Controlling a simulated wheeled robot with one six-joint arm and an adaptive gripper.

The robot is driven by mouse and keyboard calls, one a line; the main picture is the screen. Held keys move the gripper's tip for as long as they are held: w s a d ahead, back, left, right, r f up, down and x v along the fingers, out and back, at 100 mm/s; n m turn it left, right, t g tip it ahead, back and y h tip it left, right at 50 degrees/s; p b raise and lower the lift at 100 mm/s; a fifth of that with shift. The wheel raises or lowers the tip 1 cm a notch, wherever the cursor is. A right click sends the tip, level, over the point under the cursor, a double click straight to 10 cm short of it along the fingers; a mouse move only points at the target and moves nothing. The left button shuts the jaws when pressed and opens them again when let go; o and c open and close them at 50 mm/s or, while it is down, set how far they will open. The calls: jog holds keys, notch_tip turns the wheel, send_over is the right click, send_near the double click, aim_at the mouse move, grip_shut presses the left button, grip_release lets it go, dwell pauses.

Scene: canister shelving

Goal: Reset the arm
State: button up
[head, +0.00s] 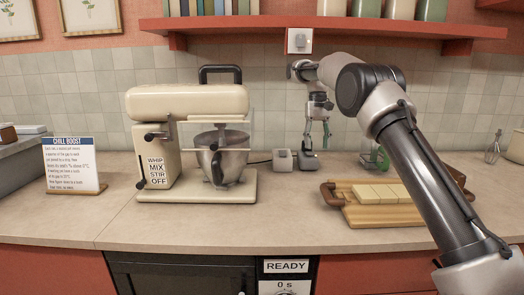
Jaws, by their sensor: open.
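My gripper (317,134) hangs at the end of my arm, pointing down, in front of the tiled wall. It is open, with nothing seen between its fingers. It is above the counter, over a small dark device (308,160). My arm reaches in from the lower right corner, rises up and bends left at the elbow. A small light grey block (282,160) stands just left of the dark device, below the gripper.
A cream stand mixer (185,104) with a metal bowl (230,160) stands left of my gripper. A wooden board (385,214) with pale blocks lies at right, partly behind my arm. A red shelf (240,25) with canisters runs above. The counter front (230,230) is clear.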

jog(key=d+x, duration=0.1)
jog(key=x, duration=0.6)
jog(key=s+d+r+t, duration=0.2)
jog(key=s+d, duration=0.3)
jog(key=s, duration=0.9)
jog(key=s+d+r+t, duration=0.3)
jog(key=s+d+r, duration=0.1)
jog(key=s, duration=1)
jog(key=s+d+r+t, duration=0.3)
jog(key=s+d, duration=0.4)
jog(key=s, duration=0.7)
jog(key=shift+r, duration=0.55)
